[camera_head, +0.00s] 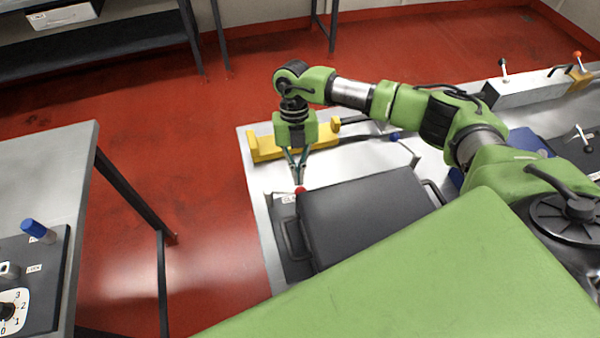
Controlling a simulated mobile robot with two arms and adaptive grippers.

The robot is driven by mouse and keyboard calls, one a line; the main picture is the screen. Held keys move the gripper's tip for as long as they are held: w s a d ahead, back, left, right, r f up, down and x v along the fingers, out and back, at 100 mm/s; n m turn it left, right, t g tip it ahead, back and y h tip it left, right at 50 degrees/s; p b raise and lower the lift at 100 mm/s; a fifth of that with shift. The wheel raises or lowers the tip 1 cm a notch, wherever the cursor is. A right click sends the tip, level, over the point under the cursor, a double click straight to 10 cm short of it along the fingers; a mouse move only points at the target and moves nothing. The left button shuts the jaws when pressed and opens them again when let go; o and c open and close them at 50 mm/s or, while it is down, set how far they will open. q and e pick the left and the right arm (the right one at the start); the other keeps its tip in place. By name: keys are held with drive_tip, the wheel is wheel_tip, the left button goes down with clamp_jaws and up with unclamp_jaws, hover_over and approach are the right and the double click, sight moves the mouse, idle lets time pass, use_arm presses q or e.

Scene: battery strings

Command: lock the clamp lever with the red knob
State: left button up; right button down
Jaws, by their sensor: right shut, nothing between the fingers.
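The red knob (300,190) shows as a small red ball at the far left corner of the dark case on the metal bench. My right gripper (299,184) points down at it, with its fingers shut and the tips right at the knob. I cannot tell whether the tips touch the knob or sit just behind or above it. The lever below the knob is mostly hidden. A small white label (289,199) lies beside it. My left gripper is not in view.
The dark case (365,215) with side handles fills much of the bench (258,190). A yellow fixture (265,148) and a blue-tipped lever (395,136) lie behind it. At left, a table holds a panel with a blue knob (35,229) and dial. Red floor lies between.

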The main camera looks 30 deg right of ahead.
drive_tip(key=shift+s+a+f, duration=0.2)
drive_tip(key=shift+s, duration=0.1)
drive_tip(key=v, duration=1.2)
drive_tip(key=shift+w+r, duration=0.2)
drive_tip(key=shift+w, duration=0.1)
drive_tip(key=shift+d, duration=0.15)
drive_tip(key=shift+f, duration=0.1)
